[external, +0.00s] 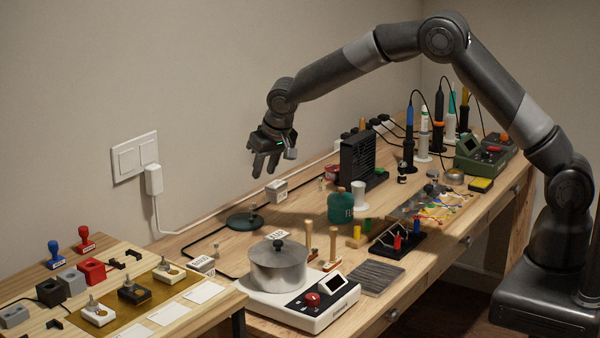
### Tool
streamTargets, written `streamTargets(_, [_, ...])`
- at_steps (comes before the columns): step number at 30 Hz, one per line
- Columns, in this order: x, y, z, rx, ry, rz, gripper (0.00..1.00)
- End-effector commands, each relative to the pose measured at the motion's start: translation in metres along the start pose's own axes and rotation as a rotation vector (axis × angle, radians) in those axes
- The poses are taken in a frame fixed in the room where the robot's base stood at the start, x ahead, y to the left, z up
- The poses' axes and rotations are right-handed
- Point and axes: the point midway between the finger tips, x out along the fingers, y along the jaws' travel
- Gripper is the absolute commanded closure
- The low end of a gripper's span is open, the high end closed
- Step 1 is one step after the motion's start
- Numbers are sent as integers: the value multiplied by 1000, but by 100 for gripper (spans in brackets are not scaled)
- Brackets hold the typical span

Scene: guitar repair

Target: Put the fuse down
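My gripper (265,168) hangs in the air above the back part of the wooden bench, fingers pointing down. It is above and slightly left of a small pale labelled box (276,190). The fingers are small and dark here, and I cannot tell whether they are apart or hold something. I cannot make out a fuse for certain in this view. A dark green round pad (240,223) lies below the gripper, with a small upright metal piece (252,209) on it.
A silver lidded pot (279,267) stands on a white scale (318,312) in front. A dark green jar (340,207), a black slatted unit (362,161) and upright soldering tools (423,134) stand to the right. Stamps and cards crowd the left table (30,285).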

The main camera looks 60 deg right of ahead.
Motion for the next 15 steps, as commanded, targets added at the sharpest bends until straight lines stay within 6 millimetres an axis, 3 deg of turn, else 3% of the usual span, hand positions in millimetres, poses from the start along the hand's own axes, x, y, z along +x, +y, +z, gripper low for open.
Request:
streamTargets(5, [-36,18,-2,-1,6,-10,70])
streamTargets(10, [-104,53,8,-13,9,-28,70])
streamTargets(15, [-168,90,31,-35,14,-47,70])
